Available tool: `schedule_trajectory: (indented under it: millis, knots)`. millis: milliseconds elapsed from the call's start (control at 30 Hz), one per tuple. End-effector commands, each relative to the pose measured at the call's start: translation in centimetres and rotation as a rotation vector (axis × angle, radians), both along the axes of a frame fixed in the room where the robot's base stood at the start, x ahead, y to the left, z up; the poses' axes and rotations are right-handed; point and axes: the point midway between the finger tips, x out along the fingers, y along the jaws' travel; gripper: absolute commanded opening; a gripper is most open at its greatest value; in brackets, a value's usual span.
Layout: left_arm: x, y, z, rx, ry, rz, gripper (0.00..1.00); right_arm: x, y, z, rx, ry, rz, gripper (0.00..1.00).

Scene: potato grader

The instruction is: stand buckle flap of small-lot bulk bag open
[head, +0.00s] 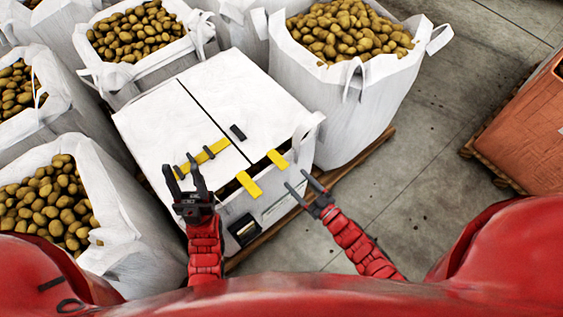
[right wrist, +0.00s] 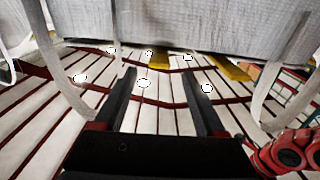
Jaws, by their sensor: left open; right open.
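The small-lot bulk bag (head: 280,205) is white and square, with a top split by a dark seam into two flaps that lie roughly flat. The left flap (head: 160,115) carries a yellow strap (head: 215,149) with dark fittings. The right flap (head: 225,85) has a small dark buckle piece (head: 238,132). Two yellow tabs (head: 249,185) (head: 277,158) lie at the front edge. My left gripper (head: 181,170) is open over the left flap's near edge, close to the strap; contact is unclear. My right gripper (head: 298,181) is open and empty, just off the bag's front right side.
Open bags of potatoes stand left (head: 120,225), behind (head: 130,75) and right (head: 340,100), close around this bag. An orange crate (head: 535,120) is at far right. Bare concrete floor (head: 440,170) lies between. The right wrist view shows white fabric (right wrist: 200,28) above the fingers.

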Motion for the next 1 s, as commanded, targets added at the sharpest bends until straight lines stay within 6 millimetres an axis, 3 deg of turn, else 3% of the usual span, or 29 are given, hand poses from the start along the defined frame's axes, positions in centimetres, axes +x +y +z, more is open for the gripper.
schedule_trajectory:
  millis: [200, 400, 833, 1000]
  knots:
    - [0.0, 0.0, -0.5, 0.000, 0.000, 0.000, 0.47, 4.2, 3.0, -0.2, 0.000, 0.000, -0.001, 0.72]
    - [0.0, 0.0, -0.9, 0.000, 0.000, 0.000, 0.47, 6.6, 4.8, -0.1, 0.001, 0.000, 0.000, 0.72]
    - [0.0, 0.0, -0.9, 0.000, 0.000, 0.000, 0.47, 7.4, 5.4, 0.0, 0.000, 0.001, 0.000, 0.72]
    - [0.0, 0.0, -0.9, 0.000, 0.000, 0.000, 0.47, 7.4, 5.4, -0.1, -0.001, 0.001, -0.001, 0.42]
